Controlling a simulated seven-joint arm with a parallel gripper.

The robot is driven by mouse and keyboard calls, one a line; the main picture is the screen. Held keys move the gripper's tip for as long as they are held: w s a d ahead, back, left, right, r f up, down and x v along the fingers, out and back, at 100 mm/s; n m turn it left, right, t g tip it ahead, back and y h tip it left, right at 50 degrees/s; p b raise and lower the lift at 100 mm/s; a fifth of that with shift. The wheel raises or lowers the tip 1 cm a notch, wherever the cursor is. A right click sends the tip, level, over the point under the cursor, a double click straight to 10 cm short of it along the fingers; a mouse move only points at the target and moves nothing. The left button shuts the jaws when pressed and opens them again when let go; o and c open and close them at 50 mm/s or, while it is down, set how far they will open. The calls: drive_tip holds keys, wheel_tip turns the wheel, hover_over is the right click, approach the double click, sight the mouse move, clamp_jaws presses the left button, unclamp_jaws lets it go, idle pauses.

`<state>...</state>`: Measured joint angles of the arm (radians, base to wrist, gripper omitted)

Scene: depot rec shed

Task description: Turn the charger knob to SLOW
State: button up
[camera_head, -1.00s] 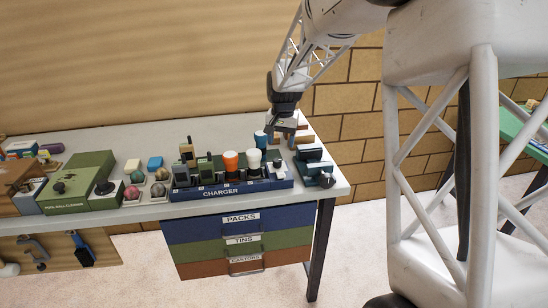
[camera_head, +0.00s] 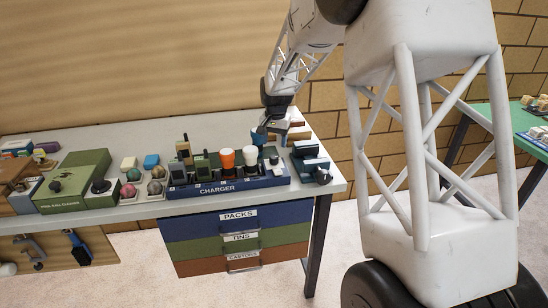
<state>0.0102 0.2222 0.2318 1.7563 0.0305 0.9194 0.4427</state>
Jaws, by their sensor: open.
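The blue charger (camera_head: 232,187), with CHARGER lettered on its front, stands near the front right of the bench. Several items stand in its slots, among them an orange-topped one (camera_head: 227,159) and a white-topped one (camera_head: 251,158). A small pale piece (camera_head: 274,161) at the charger's right end may be the knob; its markings and pointer are too small to read. My gripper (camera_head: 267,131) is open and points down above the bench, behind the charger's right end. It overlaps a blue cylinder (camera_head: 258,138) in the picture; I cannot tell whether they touch.
A dark device with a round knob (camera_head: 323,177) sits right of the charger, near the bench's right edge. Left of the charger are balls in a tray (camera_head: 130,197) and a green ball cleaner (camera_head: 75,185). Labelled drawers (camera_head: 238,233) hang below.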

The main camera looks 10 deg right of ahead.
sight(274, 157)
drive_tip(key=shift+a+f, duration=0.1)
drive_tip(key=shift+f, duration=3.5)
drive_tip(key=c, duration=0.9)
